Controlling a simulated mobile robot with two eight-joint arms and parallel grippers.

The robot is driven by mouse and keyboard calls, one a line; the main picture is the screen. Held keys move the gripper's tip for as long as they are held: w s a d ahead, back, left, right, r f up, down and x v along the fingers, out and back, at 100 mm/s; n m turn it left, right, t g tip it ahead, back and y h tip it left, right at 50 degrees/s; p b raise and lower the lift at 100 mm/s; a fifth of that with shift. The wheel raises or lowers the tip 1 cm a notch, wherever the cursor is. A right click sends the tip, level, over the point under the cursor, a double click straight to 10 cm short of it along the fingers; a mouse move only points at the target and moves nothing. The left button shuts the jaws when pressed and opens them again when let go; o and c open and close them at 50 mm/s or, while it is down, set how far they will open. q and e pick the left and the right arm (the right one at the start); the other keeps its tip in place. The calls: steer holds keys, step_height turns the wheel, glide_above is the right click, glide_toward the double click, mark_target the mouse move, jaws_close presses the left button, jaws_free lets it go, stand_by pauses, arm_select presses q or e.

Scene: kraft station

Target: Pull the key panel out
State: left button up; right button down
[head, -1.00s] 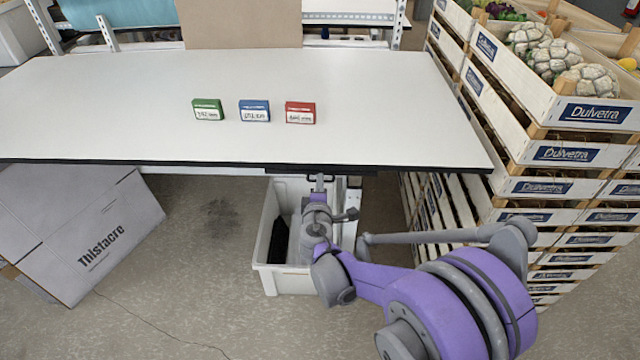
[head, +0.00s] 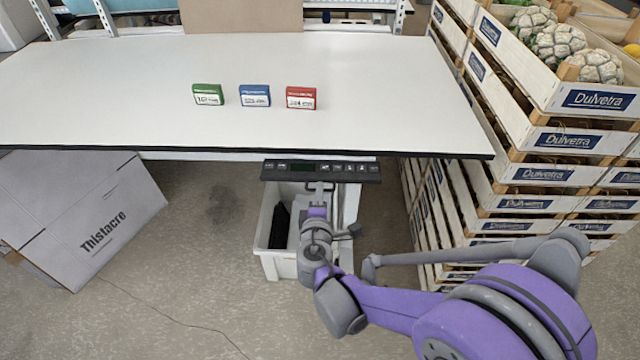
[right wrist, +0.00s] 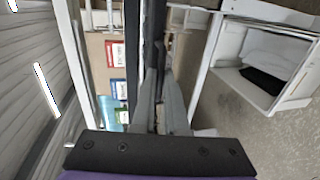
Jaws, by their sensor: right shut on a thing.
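The key panel (head: 322,171) is a dark flat strip with several small buttons and a display. In the head view it sticks out from under the front edge of the white table (head: 200,125). My right gripper (head: 319,187) is at the panel's front edge and is shut on it. In the right wrist view the fingers (right wrist: 160,95) close on a thin dark edge, seen nearly end-on. My left gripper is in neither view.
Green (head: 208,95), blue (head: 255,96) and red (head: 301,98) boxes stand on the table. A white bin (head: 285,265) with a black thing inside stands below the panel. A Thistacre carton (head: 85,215) lies at left; stacked Dulvetra crates (head: 545,170) stand at right.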

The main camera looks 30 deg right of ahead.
steer(key=c, duration=1.2)
jaws_free()
steer(key=shift+c, duration=0.2)
steer(key=p+v, duration=0.1)
steer(key=v, duration=0.9)
steer(key=shift+s+a, duration=0.15)
steer(key=shift+s, duration=0.15)
steer(key=shift+r, duration=0.1)
steer(key=s+d+f+m+g+y+p, duration=0.2)
steer(key=s+m+g+y+p, duration=0.1)
steer(key=s+m+g, duration=0.3)
steer(key=s+a+r+m+g+y+p, duration=0.1)
steer(key=s+a+m+y+p, duration=0.1)
steer(key=s+a+m+y, duration=0.3)
steer(key=shift+s+a+r+m+g+p, duration=0.3)
steer(key=shift+s+a+m+g+p, duration=0.1)
steer(key=shift+s+a, duration=0.3)
